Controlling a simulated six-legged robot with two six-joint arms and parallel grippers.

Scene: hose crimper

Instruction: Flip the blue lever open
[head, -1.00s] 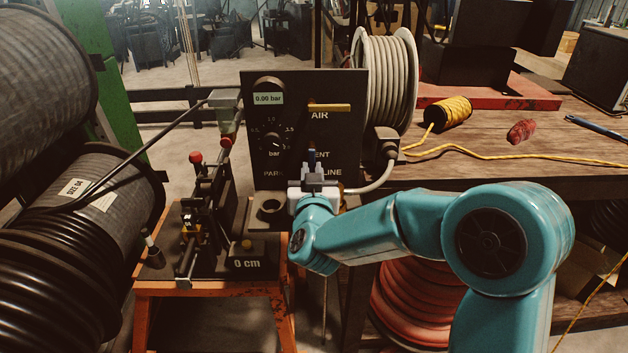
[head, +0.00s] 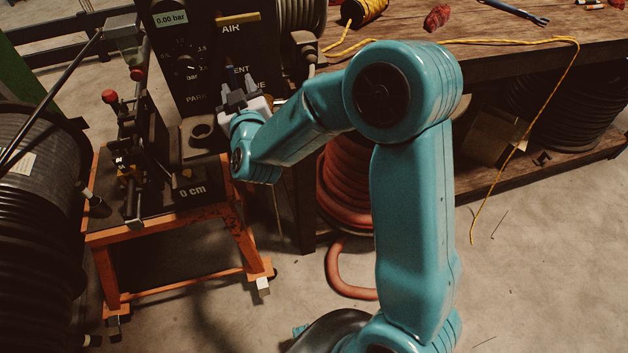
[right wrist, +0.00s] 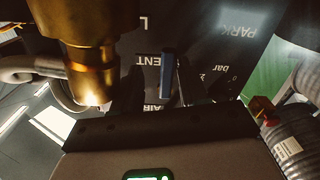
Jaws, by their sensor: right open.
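The blue lever (right wrist: 166,76) stands out from the black control panel (right wrist: 215,45), beside the lettering "ENT", in the right wrist view. In the head view the panel (head: 190,60) is at the upper left and my gripper mostly hides the lever. My right gripper (head: 238,92) is open in front of the panel's lower part. In the right wrist view its dark fingers (right wrist: 168,85) lie on either side of the lever; I cannot tell whether they touch it. My left gripper is not in view.
A brass fitting (right wrist: 90,50) is close to my right gripper in the wrist view. The orange stand (head: 160,226) with the "0 cm" machine is left of my arm. A black hose reel (head: 40,210) is farther left. A wooden bench (head: 500,55) is behind my arm.

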